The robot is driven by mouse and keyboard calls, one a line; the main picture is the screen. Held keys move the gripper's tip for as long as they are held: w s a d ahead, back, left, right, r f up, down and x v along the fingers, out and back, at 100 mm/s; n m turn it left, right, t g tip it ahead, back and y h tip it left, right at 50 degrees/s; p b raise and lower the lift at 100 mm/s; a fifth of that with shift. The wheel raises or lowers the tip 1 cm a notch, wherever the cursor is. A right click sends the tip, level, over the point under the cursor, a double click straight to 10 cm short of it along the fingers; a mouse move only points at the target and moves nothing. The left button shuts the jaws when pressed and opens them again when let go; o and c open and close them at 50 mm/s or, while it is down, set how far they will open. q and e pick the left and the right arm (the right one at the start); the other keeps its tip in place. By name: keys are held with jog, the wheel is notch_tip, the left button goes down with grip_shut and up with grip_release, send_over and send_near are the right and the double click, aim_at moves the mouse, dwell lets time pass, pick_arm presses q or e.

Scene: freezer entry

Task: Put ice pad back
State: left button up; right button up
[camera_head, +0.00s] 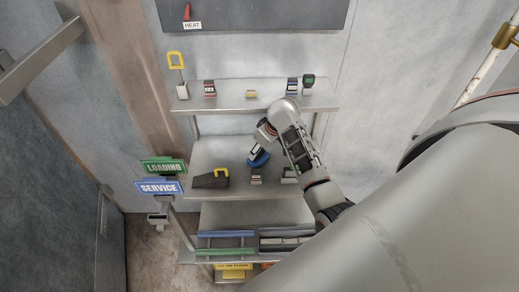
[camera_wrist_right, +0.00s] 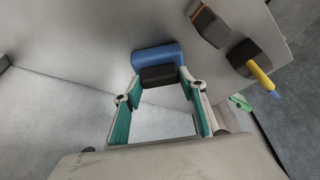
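The blue ice pad (camera_head: 259,158) with a dark grip block is at the middle shelf (camera_head: 225,152) in the head view, tilted. In the right wrist view the blue pad (camera_wrist_right: 158,55) lies beyond its dark block, which sits between the two fingertips. My right gripper (camera_wrist_right: 161,80) has its fingers against both sides of the dark block. In the head view my right gripper (camera_head: 262,145) reaches down over the middle shelf. I cannot tell whether the pad touches the shelf. My left gripper is not in view.
A black wedge with a yellow handle (camera_head: 212,180) and small dark blocks (camera_head: 256,176) stand on the middle shelf. The top shelf (camera_head: 235,104) holds several small items. LOADING (camera_head: 163,167) and SERVICE (camera_head: 160,187) signs stand left. Blue and green bars (camera_head: 226,252) lie low.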

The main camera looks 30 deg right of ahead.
aim_at(286, 168)
jog(key=shift+o, duration=0.7)
jog(key=shift+r, duration=0.1)
jog(key=shift+s+r, duration=0.15)
jog(key=shift+r, duration=0.2)
jog(key=s+d, duration=0.1)
jog(key=s, duration=0.6)
jog(key=s+d, duration=0.1)
jog(key=s, duration=0.2)
jog(key=shift+s+d, duration=0.25)
jog(key=shift+d, duration=0.05)
jog(key=shift+s+d+r, duration=0.1)
jog(key=shift+s+d, duration=0.05)
jog(key=shift+s, duration=0.5)
jog(key=shift+w, duration=0.1)
